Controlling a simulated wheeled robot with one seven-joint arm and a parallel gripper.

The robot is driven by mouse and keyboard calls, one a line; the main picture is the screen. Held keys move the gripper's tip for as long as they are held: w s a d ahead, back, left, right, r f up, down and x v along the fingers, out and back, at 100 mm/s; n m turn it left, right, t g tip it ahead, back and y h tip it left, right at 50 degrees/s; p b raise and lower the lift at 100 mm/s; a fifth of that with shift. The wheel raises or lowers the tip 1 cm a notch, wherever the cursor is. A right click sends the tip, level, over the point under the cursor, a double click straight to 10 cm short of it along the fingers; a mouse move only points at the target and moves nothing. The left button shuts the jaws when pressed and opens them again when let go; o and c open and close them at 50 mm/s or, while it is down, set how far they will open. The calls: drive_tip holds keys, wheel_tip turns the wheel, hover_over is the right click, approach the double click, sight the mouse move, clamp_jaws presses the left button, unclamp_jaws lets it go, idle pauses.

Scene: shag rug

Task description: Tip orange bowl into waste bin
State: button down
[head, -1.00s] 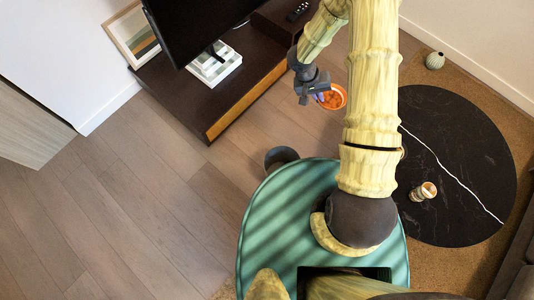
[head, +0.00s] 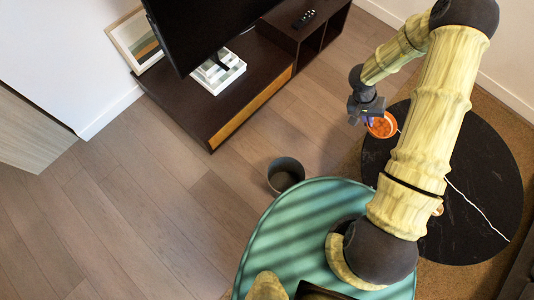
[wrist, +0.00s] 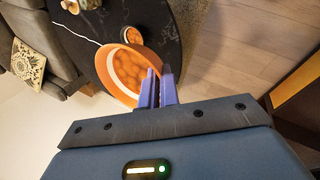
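The orange bowl (head: 387,118) is in my gripper (head: 366,112), to the right of the bin in the head view. In the wrist view, the bowl (wrist: 108,66) has a pale band and holds several orange pieces. The purple fingers of my gripper (wrist: 158,90) are close together on the bowl's rim. The waste bin, a dark grey open cylinder (head: 285,174), stands on the wood floor beside the teal top of my base. The bin is not seen in the wrist view.
A round black marble table (head: 480,150) lies right of and behind the bowl, on a tan rug (head: 515,115). A small orange-topped jar (wrist: 132,35) is on it. A dark TV stand (head: 190,100) is at the back. The floor left of the bin is clear.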

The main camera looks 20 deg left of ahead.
drive_tip(key=s+a+f+n+y+b, duration=0.1)
drive_tip(key=s+a+f+n+b, duration=0.15)
drive_tip(key=a+f+b, duration=0.65)
drive_tip(key=s+a+f+n+y+b, duration=0.1)
drive_tip(key=s+a+f+b, duration=0.3)
drive_tip(key=a+f, duration=0.65)
drive_tip(key=s+a+f+n+y+b, duration=0.15)
drive_tip(key=s+a+f+b, duration=0.35)
drive_tip(key=f, duration=0.9)
drive_tip(key=s+a+f+n+b, duration=0.1)
drive_tip(key=s+a+f+b, duration=0.5)
drive_tip(key=f, duration=0.4)
drive_tip(key=shift+s+a+f+n, duration=0.3)
drive_tip(key=shift+s+a, duration=0.2)
drive_tip(key=shift+s, duration=0.35)
drive_tip(key=shift+d+r+y, duration=0.1)
drive_tip(key=shift+r+y, duration=0.05)
drive_tip(key=shift+y, duration=0.1)
